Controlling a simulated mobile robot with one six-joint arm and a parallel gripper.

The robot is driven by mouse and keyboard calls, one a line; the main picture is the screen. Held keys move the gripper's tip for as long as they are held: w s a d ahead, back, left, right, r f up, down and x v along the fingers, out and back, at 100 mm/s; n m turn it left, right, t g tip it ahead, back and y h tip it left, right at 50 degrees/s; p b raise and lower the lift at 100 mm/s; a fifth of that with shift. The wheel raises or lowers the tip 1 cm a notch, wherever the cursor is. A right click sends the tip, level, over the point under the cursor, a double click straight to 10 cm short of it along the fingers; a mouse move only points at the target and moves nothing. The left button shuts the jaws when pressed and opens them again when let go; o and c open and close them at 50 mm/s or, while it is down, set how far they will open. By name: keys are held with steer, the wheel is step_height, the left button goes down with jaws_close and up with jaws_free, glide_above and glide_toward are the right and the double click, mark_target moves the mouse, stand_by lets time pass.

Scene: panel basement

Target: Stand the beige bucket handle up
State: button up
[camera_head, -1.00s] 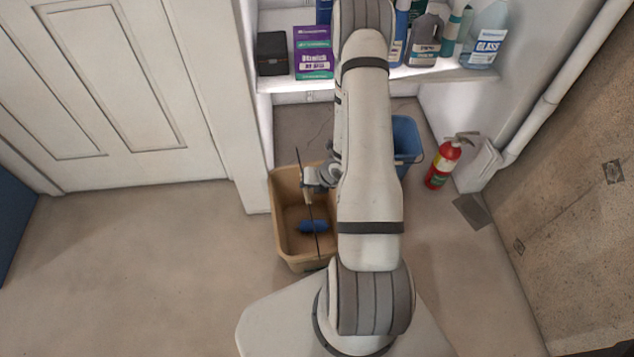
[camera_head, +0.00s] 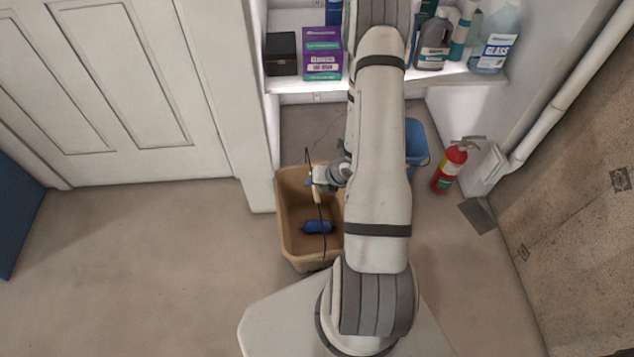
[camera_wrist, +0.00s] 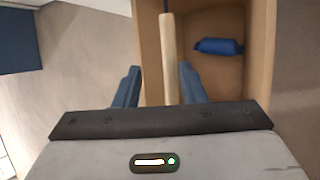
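The beige bucket (camera_head: 287,235) stands on the floor left of my arm in the head view; its inside and rim also show in the wrist view (camera_wrist: 262,75). Its handle is a thin dark wire with a pale grip (camera_wrist: 168,58), and in the head view the wire crosses over the bucket's opening from far to near. My gripper (camera_head: 315,183) is above the bucket at the grip. In the wrist view my gripper (camera_wrist: 158,80) has its two blue fingers apart, one on each side of the grip, with gaps showing. My arm hides part of the bucket's right side.
A blue object (camera_head: 318,227) lies inside the bucket. A blue bucket (camera_head: 415,140) stands behind my arm, with a red fire extinguisher (camera_head: 449,168) to its right. A shelf (camera_head: 455,80) with bottles and boxes is at the back. The floor to the left is clear.

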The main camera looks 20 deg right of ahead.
steer(key=p+v, duration=0.1)
steer(key=v, duration=0.4)
steer(key=shift+s+d+r, duration=0.1)
steer(key=shift+s+r, duration=0.1)
steer(key=shift+r, duration=0.15)
steer(key=a+r+n+g+y+p, duration=0.1)
steer(key=a+r+n+p, duration=0.4)
steer(key=r, duration=0.5)
steer(key=a+r+n+y+p, duration=0.15)
steer(key=a+r+n, duration=0.25)
steer(key=r+n, duration=0.55)
steer(key=a+r+n+g+y+p, duration=0.1)
steer(key=a+r+n+p, duration=0.35)
steer(key=r, duration=0.75)
steer(key=s+r+n+h+p, duration=0.3)
steer(key=s+r+n+p, duration=0.2)
steer(key=r+n, duration=0.5)
steer(key=s+d+r+n+g+h+p, duration=0.1)
steer(key=s+r+n+h+p, duration=0.3)
steer(key=s+r+n, duration=0.5)
step_height(320, 180, up, 6)
steer(key=shift+r+n+p, duration=0.25)
steer(key=shift+n+p, duration=0.55)
steer(key=shift+n, duration=0.2)
